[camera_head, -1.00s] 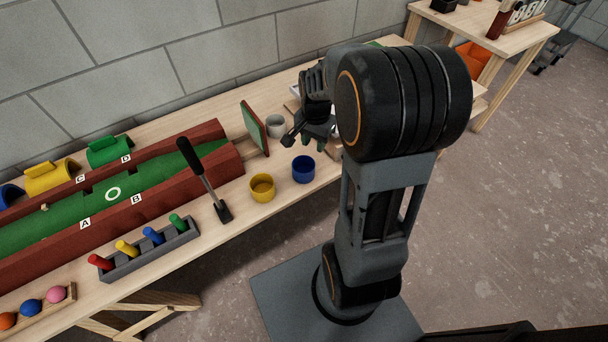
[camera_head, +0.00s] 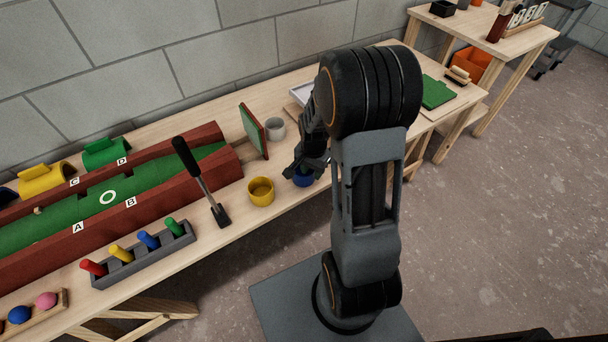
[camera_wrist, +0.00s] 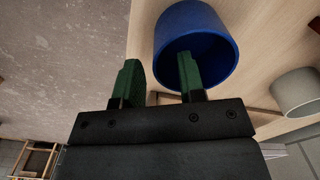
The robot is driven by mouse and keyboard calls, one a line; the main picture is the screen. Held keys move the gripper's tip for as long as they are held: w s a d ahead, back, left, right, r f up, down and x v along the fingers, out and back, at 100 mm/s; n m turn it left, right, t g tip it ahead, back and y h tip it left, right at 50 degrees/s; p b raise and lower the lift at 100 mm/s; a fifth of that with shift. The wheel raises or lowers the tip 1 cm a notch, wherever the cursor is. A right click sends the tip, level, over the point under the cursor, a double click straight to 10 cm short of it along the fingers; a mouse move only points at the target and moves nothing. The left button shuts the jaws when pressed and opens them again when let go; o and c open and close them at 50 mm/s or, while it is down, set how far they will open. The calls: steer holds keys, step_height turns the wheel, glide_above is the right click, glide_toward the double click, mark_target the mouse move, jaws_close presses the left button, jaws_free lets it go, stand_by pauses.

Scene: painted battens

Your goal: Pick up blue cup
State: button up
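The blue cup (camera_head: 303,179) stands on the wooden bench near its front edge, partly hidden behind my gripper (camera_head: 300,172) in the head view. In the wrist view the blue cup (camera_wrist: 196,45) shows its open mouth. My gripper (camera_wrist: 158,75) is open there, with two green fingers apart. One finger overlaps the cup's opening, and the other is outside the cup on its left, so the near wall lies between the fingers. I cannot tell how deep the finger reaches.
A yellow cup (camera_head: 261,192) stands left of the blue cup, and a grey cup (camera_head: 275,128) behind it. A black-handled tool (camera_head: 203,180) leans up by the red-walled green lane (camera_head: 150,190). A peg rack (camera_head: 143,257) stands at the front. The bench front edge is close.

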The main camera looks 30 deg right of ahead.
steer(key=shift+f, duration=0.2)
steer(key=shift+c, duration=0.4)
jaws_close()
steer(key=shift+r, duration=0.1)
